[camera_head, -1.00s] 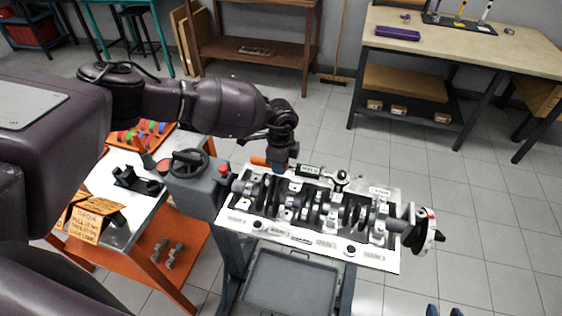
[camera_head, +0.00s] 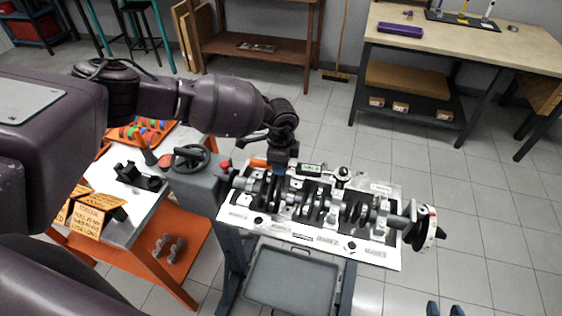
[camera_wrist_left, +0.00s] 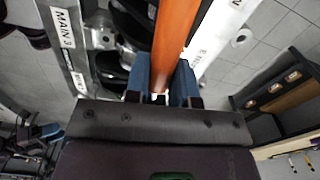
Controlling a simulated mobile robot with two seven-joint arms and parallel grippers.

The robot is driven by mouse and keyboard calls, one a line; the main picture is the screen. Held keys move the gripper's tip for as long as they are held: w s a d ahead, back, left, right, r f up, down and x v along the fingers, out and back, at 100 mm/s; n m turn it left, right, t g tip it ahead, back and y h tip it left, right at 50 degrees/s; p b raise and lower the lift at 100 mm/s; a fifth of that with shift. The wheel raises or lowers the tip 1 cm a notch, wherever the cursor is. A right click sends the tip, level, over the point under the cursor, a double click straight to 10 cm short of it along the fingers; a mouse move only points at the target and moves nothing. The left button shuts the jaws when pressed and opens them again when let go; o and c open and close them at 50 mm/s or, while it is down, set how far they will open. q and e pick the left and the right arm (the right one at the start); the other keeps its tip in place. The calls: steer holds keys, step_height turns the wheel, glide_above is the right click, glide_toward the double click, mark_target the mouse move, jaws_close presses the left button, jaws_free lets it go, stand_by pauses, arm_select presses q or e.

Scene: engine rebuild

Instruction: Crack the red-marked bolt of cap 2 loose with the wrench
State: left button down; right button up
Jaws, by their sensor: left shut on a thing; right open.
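The wrench has an orange handle (camera_head: 258,163) and a small green display (camera_head: 310,169). My left gripper (camera_head: 279,168) is shut on it, above the far side of the engine block (camera_head: 290,233). In the left wrist view, the orange handle (camera_wrist_left: 176,30) runs between the blue fingers of my left gripper (camera_wrist_left: 162,85). The wrench's far end seems to reach a round metal piece (camera_head: 342,174) at the block's far edge; I cannot tell whether it sits on a bolt. I cannot make out the red-marked bolt or cap 2. My right gripper (camera_head: 445,310) is open and empty at the bottom edge.
The crankshaft (camera_head: 318,203) lies along the block, with a flange disc (camera_head: 427,229) sticking out at right. A grey stand with a handwheel (camera_head: 190,156) is at left. A grey tray (camera_head: 290,284) hangs below. An orange-legged bench (camera_head: 122,232) stands left; open floor lies right.

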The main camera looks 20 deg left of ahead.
arm_select(q)
steer(key=shift+s+d, duration=0.1)
steer(key=shift+s, duration=0.25)
stand_by(0.3)
steer(key=shift+s+d+n, duration=0.1)
steer(key=shift+s+n, duration=0.4)
steer(key=shift+s, duration=0.05)
steer(key=shift+w, duration=0.1)
stand_by(1.6)
steer(key=shift+r, duration=1.45)
stand_by(3.6)
